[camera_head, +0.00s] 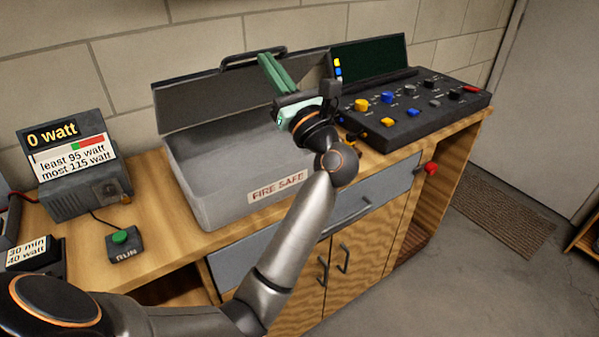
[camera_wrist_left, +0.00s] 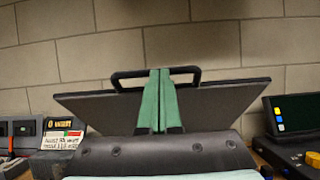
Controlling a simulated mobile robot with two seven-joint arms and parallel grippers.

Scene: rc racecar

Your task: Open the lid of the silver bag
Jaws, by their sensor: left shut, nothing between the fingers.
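The silver bag (camera_head: 196,195) is a grey box with a FIRE SAFE label, standing on the wooden bench. Its lid (camera_head: 205,100) stands raised along the back edge, with a dark handle (camera_head: 232,63) on top. The lid also shows in the left wrist view (camera_wrist_left: 105,105), with the handle (camera_wrist_left: 121,76) on its upper edge. My left gripper (camera_head: 267,60) has green fingers, pressed together and empty. They overlap the lid near its handle in both views; I cannot tell whether they touch it. My arm hides the bag's right side. My right gripper is not in view.
A black control panel (camera_head: 418,110) with coloured knobs and a dark screen stands to the right of the bag. A watt meter (camera_head: 75,160) and a RUN button (camera_head: 122,243) stand to the left. Drawers and cupboard doors (camera_head: 360,265) are below the bench top.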

